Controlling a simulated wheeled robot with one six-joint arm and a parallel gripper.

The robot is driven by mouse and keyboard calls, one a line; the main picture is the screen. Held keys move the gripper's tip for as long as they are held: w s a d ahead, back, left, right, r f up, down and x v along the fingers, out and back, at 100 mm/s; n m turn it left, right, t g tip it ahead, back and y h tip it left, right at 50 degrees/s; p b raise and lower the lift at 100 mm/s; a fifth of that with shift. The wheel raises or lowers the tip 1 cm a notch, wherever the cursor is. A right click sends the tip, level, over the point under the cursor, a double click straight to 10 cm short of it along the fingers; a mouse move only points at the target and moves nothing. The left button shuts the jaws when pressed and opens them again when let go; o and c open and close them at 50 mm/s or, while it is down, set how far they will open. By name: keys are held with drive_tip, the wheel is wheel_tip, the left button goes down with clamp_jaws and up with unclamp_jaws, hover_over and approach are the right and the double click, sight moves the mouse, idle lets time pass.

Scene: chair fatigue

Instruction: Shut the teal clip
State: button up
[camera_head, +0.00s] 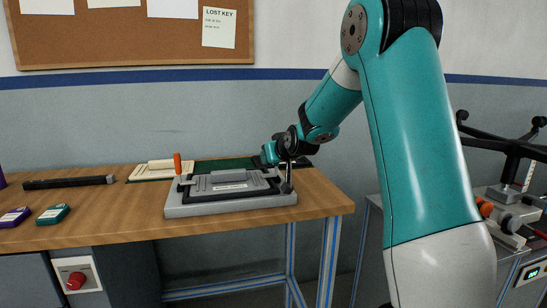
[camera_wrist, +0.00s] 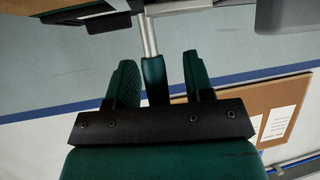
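The teal clip shows in the wrist view as a dark teal grip (camera_wrist: 155,82) on a metal rod, between the two fingers of my gripper (camera_wrist: 158,85). A gap shows on each side of the grip, wider on the right, so the fingers look open around it. In the head view my gripper (camera_head: 271,154) is at the right end of a grey fixture (camera_head: 230,205). The clip's rod and base (camera_head: 287,186) show below it, and its teal grip is hidden or too small to tell. An orange-handled clip (camera_head: 177,164) stands upright at the fixture's left.
The wooden table (camera_head: 125,225) also holds a black bar (camera_head: 68,183), a purple box (camera_head: 14,217), a teal box (camera_head: 53,214), a cream pad (camera_head: 150,171) and a green mat (camera_head: 222,164). Another bench with equipment (camera_head: 508,215) stands at right. The table front is mostly clear.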

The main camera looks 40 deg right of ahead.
drive_tip(key=v, duration=1.7)
drive_tip(key=shift+s, duration=0.2)
drive_tip(key=s+a+n+g+y+p, duration=0.2)
drive_tip(key=a+y+p, duration=0.1)
drive_tip(key=a, duration=0.7)
drive_tip(key=s+a+n+g+y+p, duration=0.1)
drive_tip(key=a+n+g+y+p, duration=0.2)
drive_tip(key=a, duration=0.7)
drive_tip(key=s+a+r+n+g+y+p, duration=0.1)
drive_tip(key=s+a+n+g+p, duration=0.4)
drive_tip(key=s+a, duration=0.7)
drive_tip(key=s+g+p, duration=0.1)
drive_tip(key=s, duration=0.3)
drive_tip(key=shift+r+g+y, duration=0.35)
drive_tip(key=shift+g+y, duration=0.05)
drive_tip(key=shift+s, duration=0.1)
